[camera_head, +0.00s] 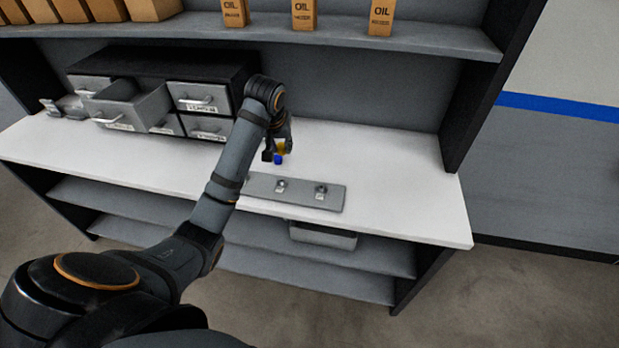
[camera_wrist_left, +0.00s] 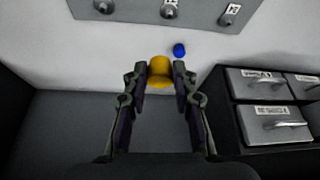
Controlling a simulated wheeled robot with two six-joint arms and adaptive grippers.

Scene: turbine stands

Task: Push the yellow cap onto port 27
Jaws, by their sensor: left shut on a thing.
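The yellow cap (camera_wrist_left: 160,73) sits between the fingertips of my left gripper (camera_wrist_left: 160,68), which is shut on it. In the head view the yellow cap (camera_head: 282,148) shows partly behind my left gripper (camera_head: 274,153), above the white worktop behind the port plate. The grey port plate (camera_head: 300,190) lies on the worktop; two ports (camera_head: 281,186) (camera_head: 321,192) show there, and my arm covers its left end. In the left wrist view the plate (camera_wrist_left: 137,12) shows three ports, apart from the cap. I cannot read which port is 27. My right gripper is not in view.
A blue cap (camera_wrist_left: 179,50) stands on the worktop close beside the gripper. A drawer cabinet (camera_head: 165,90) with an open drawer stands at the back left. A shelf with oil boxes (camera_head: 303,15) hangs above. The worktop (camera_head: 400,190) is clear at right.

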